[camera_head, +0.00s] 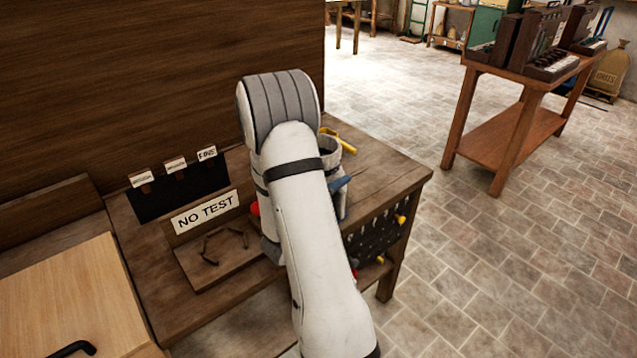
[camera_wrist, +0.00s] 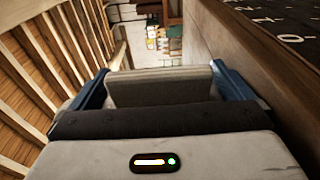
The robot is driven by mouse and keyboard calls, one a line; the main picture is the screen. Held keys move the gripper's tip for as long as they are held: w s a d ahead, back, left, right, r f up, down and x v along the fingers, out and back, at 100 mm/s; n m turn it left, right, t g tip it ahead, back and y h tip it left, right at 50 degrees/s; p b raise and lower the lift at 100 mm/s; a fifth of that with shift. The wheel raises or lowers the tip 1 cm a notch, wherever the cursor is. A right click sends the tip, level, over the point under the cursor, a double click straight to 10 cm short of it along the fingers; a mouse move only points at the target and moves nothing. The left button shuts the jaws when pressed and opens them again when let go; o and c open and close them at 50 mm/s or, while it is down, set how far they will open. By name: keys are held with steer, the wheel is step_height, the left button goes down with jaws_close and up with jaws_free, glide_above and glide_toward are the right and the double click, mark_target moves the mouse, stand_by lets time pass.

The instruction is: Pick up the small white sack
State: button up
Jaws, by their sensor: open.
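I cannot make out a small white sack in either view. My gripper shows in the wrist view (camera_wrist: 160,85), with a blue finger at each side, spread apart. A pale grey slab-like shape (camera_wrist: 160,88) shows between the fingers; I cannot tell whether it is part of my gripper. In the head view my arm hides most of my gripper, and only a blue part shows just right of the arm, over the workbench (camera_head: 385,165).
A "NO TEST" sign (camera_head: 205,212) and a small wooden board (camera_head: 225,258) with dark pieces are on the bench. A yellow-handled thing (camera_head: 345,146) lies behind my arm. A wooden table (camera_head: 515,135) stands right, near a large tan sack (camera_head: 609,72). Tiled floor between is clear.

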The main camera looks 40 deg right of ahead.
steer(key=shift+d, duration=0.25)
steer(key=shift+c, duration=0.4)
steer(key=shift+w, duration=0.1)
steer(key=c, duration=1.2)
